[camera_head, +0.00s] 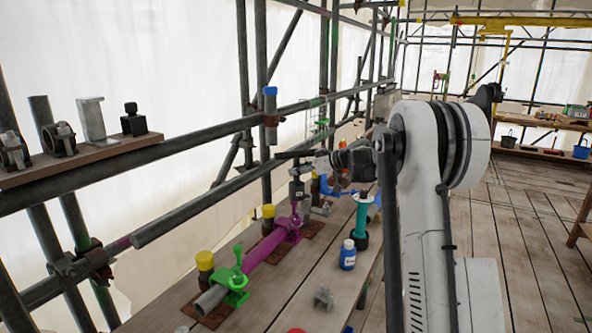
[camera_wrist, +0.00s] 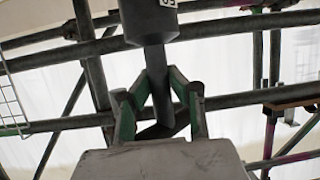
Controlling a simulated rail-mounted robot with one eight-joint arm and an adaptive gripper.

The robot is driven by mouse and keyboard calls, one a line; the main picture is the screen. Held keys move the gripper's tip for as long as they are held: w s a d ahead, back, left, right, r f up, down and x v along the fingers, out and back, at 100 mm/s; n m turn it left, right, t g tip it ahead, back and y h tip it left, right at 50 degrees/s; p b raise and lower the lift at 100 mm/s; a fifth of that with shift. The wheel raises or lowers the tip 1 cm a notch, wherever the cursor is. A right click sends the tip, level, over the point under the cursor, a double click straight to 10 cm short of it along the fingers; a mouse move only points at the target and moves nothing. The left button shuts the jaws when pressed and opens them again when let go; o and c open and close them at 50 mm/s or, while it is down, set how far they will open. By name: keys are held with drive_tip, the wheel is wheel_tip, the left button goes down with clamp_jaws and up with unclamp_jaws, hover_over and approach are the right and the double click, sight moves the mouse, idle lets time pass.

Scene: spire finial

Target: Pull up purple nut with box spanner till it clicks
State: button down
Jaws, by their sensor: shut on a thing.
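My gripper (camera_head: 310,166) is at the end of my arm, above the plank bench. In the wrist view, its green-lined fingers (camera_wrist: 160,95) are shut on the narrow grey shaft of a tool that looks like the box spanner (camera_wrist: 157,88). A wider dark cylinder with a white label is at the shaft's far end. In the head view, the spanner (camera_head: 297,190) stands roughly upright over the purple coupler (camera_head: 290,232) on its purple tube. The purple nut is hidden or too small to make out, so I cannot tell whether the spanner is seated on it.
A green coupler (camera_head: 235,284) is nearer, beside yellow-capped posts (camera_head: 205,262). A blue bottle (camera_head: 348,256), a teal spool-like item (camera_head: 361,215) and a loose grey fitting (camera_head: 323,298) stand right of the tube. Scaffold rails (camera_head: 190,205) and a shelf (camera_head: 80,158) of clamps are left.

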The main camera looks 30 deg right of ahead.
sight(298, 179)
drive_tip(key=shift+f+b, duration=1.85)
drive_tip(key=shift+f, duration=3.65)
drive_tip(key=shift+s+a+r+m+t+h+p, duration=0.1)
drive_tip(key=shift+m+t+h+p, duration=0.15)
drive_tip(key=shift+m+h, duration=0.2)
drive_tip(key=shift+a+r+m+t+h+p, duration=0.1)
drive_tip(key=shift+m+t+h+p, duration=0.05)
drive_tip(key=shift+m+t+h, duration=0.25)
drive_tip(key=shift+d+m+t+h+p, duration=0.1)
drive_tip(key=shift+m+t+h+p, duration=0.25)
drive_tip(key=shift+m+h, duration=0.65)
drive_tip(key=shift+f+m+h+b, duration=0.2)
drive_tip(key=shift+m+h+b, duration=0.05)
drive_tip(key=shift+h+b, duration=0.2)
drive_tip(key=m+h+b, duration=0.1)
drive_tip(key=m+h, duration=0.1)
drive_tip(key=h, duration=0.1)
drive_tip(key=shift+m+t, duration=0.4)
drive_tip(key=shift+d+h, duration=0.1)
drive_tip(key=shift+h, duration=0.2)
drive_tip(key=shift+r+p, duration=1.5)
drive_tip(key=shift+r, duration=2.3)
